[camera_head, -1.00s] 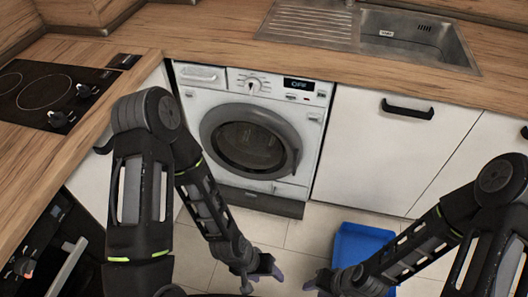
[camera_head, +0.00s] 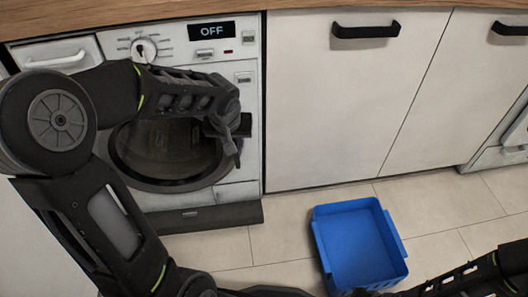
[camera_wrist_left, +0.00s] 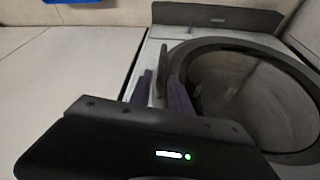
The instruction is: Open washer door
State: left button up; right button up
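The white washer (camera_head: 249,105) has a round, dark-rimmed glass door (camera_head: 165,186), which looks shut. My left arm crosses in front of the washer and hides part of the door's upper side. My left gripper (camera_head: 232,148) is at the door's right edge. In the left wrist view the left gripper (camera_wrist_left: 158,80) shows two purple fingers spread apart beside the rim of the door (camera_wrist_left: 192,62). A thin dark piece that looks like the door handle (camera_wrist_left: 163,62) lies between their tips; contact is unclear.
A blue bin (camera_head: 360,250) stands on the tiled floor (camera_head: 285,238) right of the washer, in front of a white cabinet door (camera_head: 345,110). A wooden counter edge runs above. Floor between washer and bin is clear.

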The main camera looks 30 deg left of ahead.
pick_arm(q)
jog(key=shift+w+a+r, duration=0.15)
jog(key=shift+a+r, duration=0.05)
jog(key=shift+r, duration=0.05)
jog(key=shift+f, duration=0.1)
jog(key=b, duration=0.3)
send_over(238, 165)
jog(key=f, duration=0.7)
jog(key=shift+w+a+f, duration=0.1)
jog(key=shift+w+a, duration=0.2)
jog(key=shift+w, duration=0.05)
jog(key=shift+c, duration=0.3)
grip_shut()
dwell(0.5)
